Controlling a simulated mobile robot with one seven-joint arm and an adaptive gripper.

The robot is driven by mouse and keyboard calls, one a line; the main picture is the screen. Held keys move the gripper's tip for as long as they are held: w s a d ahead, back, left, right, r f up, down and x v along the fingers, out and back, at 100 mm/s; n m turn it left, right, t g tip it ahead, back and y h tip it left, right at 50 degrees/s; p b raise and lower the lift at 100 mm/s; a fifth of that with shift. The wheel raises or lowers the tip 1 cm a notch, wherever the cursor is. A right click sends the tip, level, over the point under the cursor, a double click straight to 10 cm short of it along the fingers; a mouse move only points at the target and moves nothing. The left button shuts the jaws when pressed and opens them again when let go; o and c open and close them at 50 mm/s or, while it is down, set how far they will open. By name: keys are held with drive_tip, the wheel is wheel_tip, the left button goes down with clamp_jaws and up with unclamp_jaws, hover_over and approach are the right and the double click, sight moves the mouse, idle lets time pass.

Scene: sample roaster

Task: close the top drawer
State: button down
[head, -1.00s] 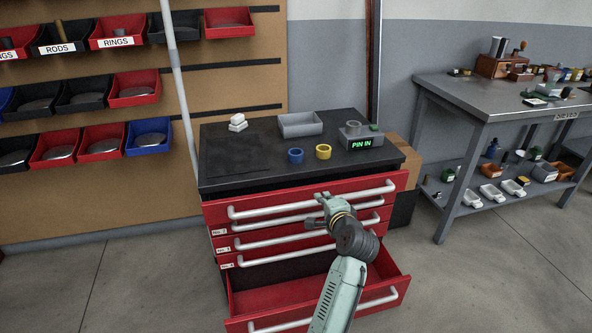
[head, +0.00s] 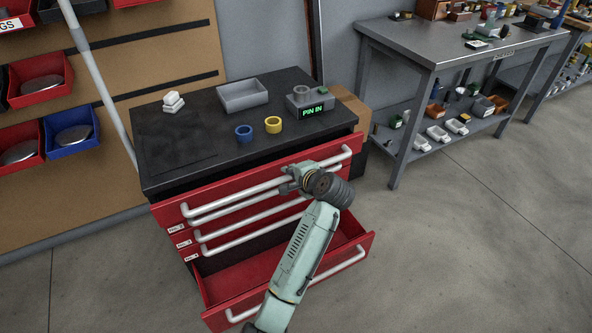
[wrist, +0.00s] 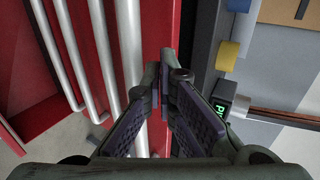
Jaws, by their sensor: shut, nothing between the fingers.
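The top drawer (head: 172,212) is the uppermost red front of the cabinet, with a long silver handle (head: 240,192). Its front stands a little out past the black worktop edge, so it looks slightly open. My gripper (head: 288,175) is shut and empty, at this front near the handle's middle. In the wrist view my closed fingertips (wrist: 163,78) lie over the red front, beside the thick top handle (wrist: 129,50). I cannot tell whether they touch it. My arm hides part of the lower fronts.
The bottom drawer (head: 225,313) stands wide open and empty below. On the worktop (head: 190,140) are a grey tray (head: 243,95), a blue ring (head: 243,133), a yellow ring (head: 273,125) and a "PIN IN" device (head: 310,104). A grey workbench (head: 440,50) stands right. Floor is clear at front right.

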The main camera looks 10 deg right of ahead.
sight(283, 166)
drive_tip(key=shift+x, duration=1.6)
drive_tip(key=shift+w, duration=0.1)
drive_tip(key=w, duration=0.1)
drive_tip(key=w+a, duration=0.1)
drive_tip(key=w, duration=0.2)
drive_tip(key=shift+w+a+r, duration=0.1)
drive_tip(key=shift+w+a, duration=0.15)
drive_tip(key=shift+r, duration=0.1)
